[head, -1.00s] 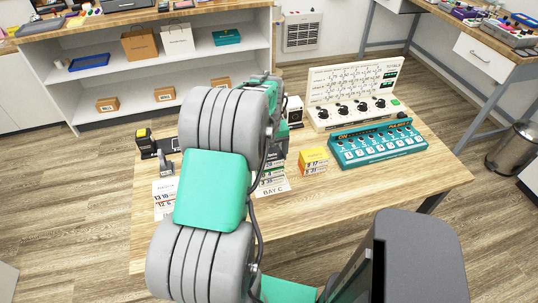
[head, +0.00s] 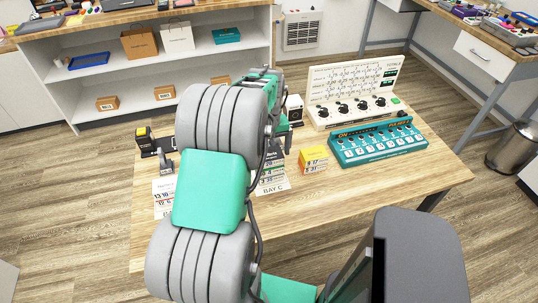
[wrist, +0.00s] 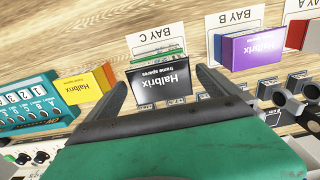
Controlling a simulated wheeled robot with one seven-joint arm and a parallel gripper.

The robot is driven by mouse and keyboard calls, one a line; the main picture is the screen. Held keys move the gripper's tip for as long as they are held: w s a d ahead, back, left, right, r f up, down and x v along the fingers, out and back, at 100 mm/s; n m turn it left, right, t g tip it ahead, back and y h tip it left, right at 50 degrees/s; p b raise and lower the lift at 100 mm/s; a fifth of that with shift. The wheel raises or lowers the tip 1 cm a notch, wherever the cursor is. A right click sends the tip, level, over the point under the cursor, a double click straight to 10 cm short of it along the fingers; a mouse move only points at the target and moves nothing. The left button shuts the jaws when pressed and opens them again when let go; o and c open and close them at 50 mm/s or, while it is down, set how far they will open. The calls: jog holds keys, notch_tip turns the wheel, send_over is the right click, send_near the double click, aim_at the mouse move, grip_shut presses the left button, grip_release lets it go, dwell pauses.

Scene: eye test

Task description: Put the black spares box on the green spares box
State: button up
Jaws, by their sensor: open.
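The black spares box (wrist: 161,84), lettered Halbrix, lies between the fingers of my gripper (wrist: 160,78) in the wrist view. The fingers are open, one on each side of it; I cannot tell whether they touch it. A green band of the green spares box (wrist: 158,57) shows just beyond the black box, on the BAY C side, and appears to lie under it. In the head view the black box (head: 276,157) shows above green and white bands of the stack, partly behind my arm. My gripper is mostly hidden there.
A yellow box (head: 313,159) and a teal key panel (head: 378,142) stand right of the stack in the head view. A purple box (wrist: 249,51) stands at BAY B in the wrist view. A white knob panel (head: 353,95) stands behind. The table's front is clear.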

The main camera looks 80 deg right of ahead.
aim_at(269, 154)
notch_tip(269, 154, up, 10)
jog(key=w+a+r+n+t+h, duration=0.1)
jog(key=w+a+r+n, duration=0.15)
jog(key=w+a, duration=0.9)
jog(key=w+a+r+n, duration=0.1)
jog(key=w+a+n, duration=0.3)
jog(key=w+a, duration=0.75)
jog(key=a+f+n+t, duration=0.1)
jog(key=a+n, duration=0.1)
jog(key=a, duration=1)
jog(key=w+a+f+n+t+y, duration=0.1)
jog(key=a+n, duration=0.2)
jog(key=a, duration=0.9)
jog(key=shift+a+f+b, duration=0.3)
jog(key=shift+f+b, duration=0.1)
jog(key=shift+n, duration=0.25)
jog(key=shift+c, duration=0.6)
